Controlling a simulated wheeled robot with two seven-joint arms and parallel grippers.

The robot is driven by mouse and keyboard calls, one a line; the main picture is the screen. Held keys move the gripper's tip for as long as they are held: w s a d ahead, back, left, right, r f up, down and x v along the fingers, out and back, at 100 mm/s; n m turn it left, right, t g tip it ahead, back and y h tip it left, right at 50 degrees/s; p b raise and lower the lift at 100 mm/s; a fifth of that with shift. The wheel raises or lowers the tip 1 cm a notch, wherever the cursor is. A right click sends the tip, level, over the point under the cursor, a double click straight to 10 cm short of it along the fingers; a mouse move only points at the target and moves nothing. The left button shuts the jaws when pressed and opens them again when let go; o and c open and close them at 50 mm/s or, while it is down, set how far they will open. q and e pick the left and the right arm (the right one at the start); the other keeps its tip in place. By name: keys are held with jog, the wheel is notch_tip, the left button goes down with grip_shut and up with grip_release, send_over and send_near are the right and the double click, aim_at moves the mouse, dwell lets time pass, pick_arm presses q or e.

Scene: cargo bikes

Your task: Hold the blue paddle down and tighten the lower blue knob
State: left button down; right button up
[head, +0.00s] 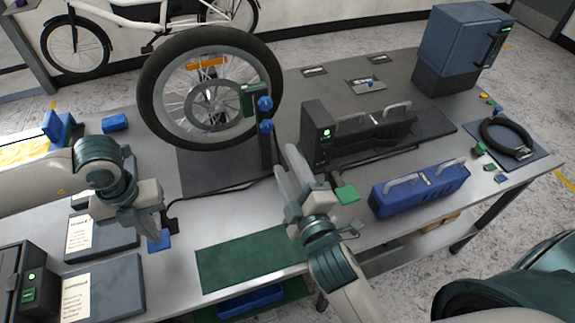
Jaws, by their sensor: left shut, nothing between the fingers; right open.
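The wheel's stand holds a dark upright post with two blue knobs beside the tyre. The lower blue knob (266,127) sits just under the upper blue knob (265,103). A small flat blue paddle (159,241) is at the table's left middle. My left gripper (154,229) is shut and empty, pointing down with its tips at the paddle; I cannot tell whether they touch or press it. My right gripper (284,160) is open and empty, its pale fingers pointing up the picture, below and right of the lower knob and apart from it.
A spoked wheel (158,110) stands behind the post. A blue battery case (420,189) and a black unit (318,134) lie to the right. A green mat (240,262) is at the front. Dark labelled plates (115,290) lie front left. A cable crosses the table between paddle and post.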

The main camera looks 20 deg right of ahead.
pick_arm(q)
jog(key=shift+r+p, duration=0.45)
jog(key=shift+r, duration=1.55)
jog(key=shift+r, duration=0.1)
jog(key=shift+r+b, duration=0.35)
jog(key=shift+r, duration=0.15)
notch_tip(320, 180, up, 16)
jog(key=b, duration=0.5)
